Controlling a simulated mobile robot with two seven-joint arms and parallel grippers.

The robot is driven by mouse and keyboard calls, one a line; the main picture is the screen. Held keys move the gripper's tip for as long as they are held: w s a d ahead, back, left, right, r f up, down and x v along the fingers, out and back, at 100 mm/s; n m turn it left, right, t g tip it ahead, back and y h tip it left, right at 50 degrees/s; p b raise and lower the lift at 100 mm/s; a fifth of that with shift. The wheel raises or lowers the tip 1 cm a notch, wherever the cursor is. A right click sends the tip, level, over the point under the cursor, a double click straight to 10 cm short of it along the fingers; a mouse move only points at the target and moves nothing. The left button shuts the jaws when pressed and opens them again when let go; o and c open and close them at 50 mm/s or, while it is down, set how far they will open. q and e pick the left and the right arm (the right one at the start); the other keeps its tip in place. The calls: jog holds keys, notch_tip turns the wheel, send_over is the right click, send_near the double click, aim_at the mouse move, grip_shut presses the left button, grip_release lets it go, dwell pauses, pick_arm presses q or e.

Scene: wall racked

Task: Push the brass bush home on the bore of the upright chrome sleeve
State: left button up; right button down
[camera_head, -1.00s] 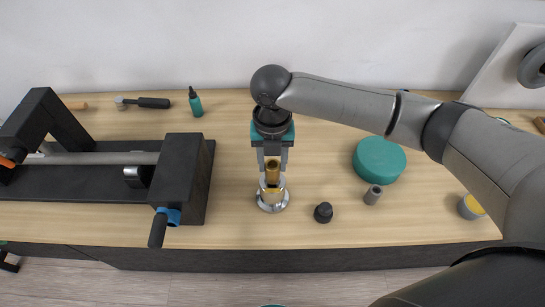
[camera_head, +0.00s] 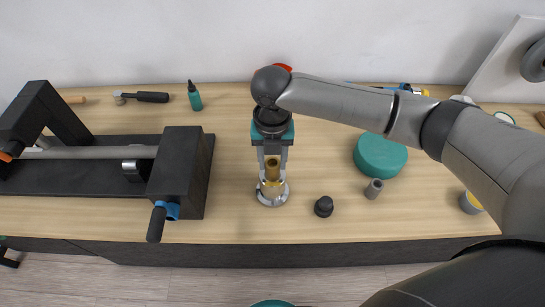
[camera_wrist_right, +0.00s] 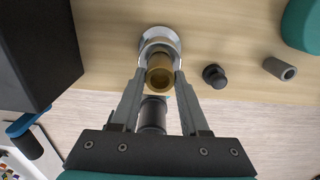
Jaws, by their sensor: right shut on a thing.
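The brass bush (camera_head: 272,171) is held between the fingers of my right gripper (camera_head: 272,178). In the right wrist view the fingers close on the bush (camera_wrist_right: 159,77) from both sides, and its open end faces the camera. The chrome sleeve (camera_head: 273,201) stands upright on the bench, its round flange at the bottom. The bush is directly over the sleeve and roughly in line with it. The sleeve's flange also shows behind the bush in the right wrist view (camera_wrist_right: 160,36). The fingers and bush hide the sleeve's mouth, so I cannot tell how deep the bush sits. My left gripper is out of view.
A black vice-like fixture (camera_head: 180,176) stands left of the sleeve. A black knob (camera_head: 323,206), a grey tube (camera_head: 373,188) and a teal round block (camera_head: 380,156) are to the right.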

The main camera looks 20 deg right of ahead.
jog(key=shift+f+b, duration=0.6)
jog(key=shift+f, duration=0.7)
jog(key=shift+c, duration=1.7)
grip_release()
notch_tip(320, 180, up, 15)
jog(key=shift+r, duration=0.15)
